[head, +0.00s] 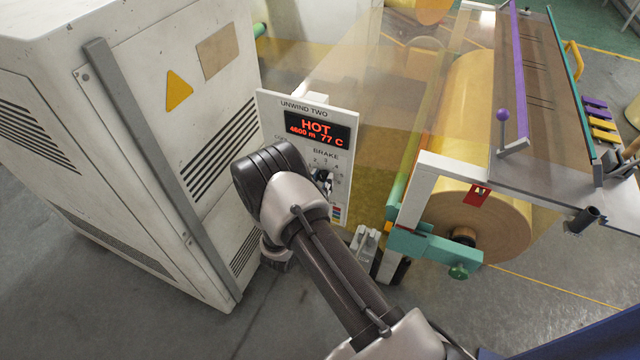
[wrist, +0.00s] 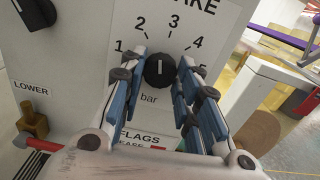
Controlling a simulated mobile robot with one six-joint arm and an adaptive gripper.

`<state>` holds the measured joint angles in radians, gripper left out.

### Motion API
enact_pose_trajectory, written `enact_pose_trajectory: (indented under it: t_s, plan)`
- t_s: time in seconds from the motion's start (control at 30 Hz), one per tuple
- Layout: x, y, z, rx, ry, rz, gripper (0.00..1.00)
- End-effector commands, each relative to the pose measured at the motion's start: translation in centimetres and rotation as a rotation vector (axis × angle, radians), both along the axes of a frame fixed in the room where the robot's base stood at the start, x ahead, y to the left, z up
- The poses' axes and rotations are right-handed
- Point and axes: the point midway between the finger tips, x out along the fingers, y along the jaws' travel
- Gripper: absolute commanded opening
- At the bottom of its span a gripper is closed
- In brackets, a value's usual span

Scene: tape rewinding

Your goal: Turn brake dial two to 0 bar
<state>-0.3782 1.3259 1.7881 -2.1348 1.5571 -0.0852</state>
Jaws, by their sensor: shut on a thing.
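The brake dial (wrist: 160,70) is a round black knob with a short white pointer mark, on the white UNWIND TWO panel (head: 347,118). In the wrist view its mark points about straight up, between the printed 2 and 3. The numbers 1 to 5 arc around it, with "bar" below; the 0 is hidden. My gripper (wrist: 160,80) has its blue-padded fingers on both sides of the dial and is shut on it. In the head view my arm covers much of the panel's lower left, and the dial is mostly hidden there.
The panel display (head: 317,130) reads HOT, 4600 m, 77 C. Another black knob (wrist: 35,12) is at the upper left in the wrist view. A white cabinet (head: 130,110) stands left of my arm. A large tan roll (head: 490,225) on a teal bracket stands right.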

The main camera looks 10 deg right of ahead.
Motion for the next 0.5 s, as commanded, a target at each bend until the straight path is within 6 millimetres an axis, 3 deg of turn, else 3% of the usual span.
enact_pose_trajectory:
  t_s: [0.5]
  plan:
    - [-0.10,-0.04,-0.14,-0.396,0.292,0.002,0.06]
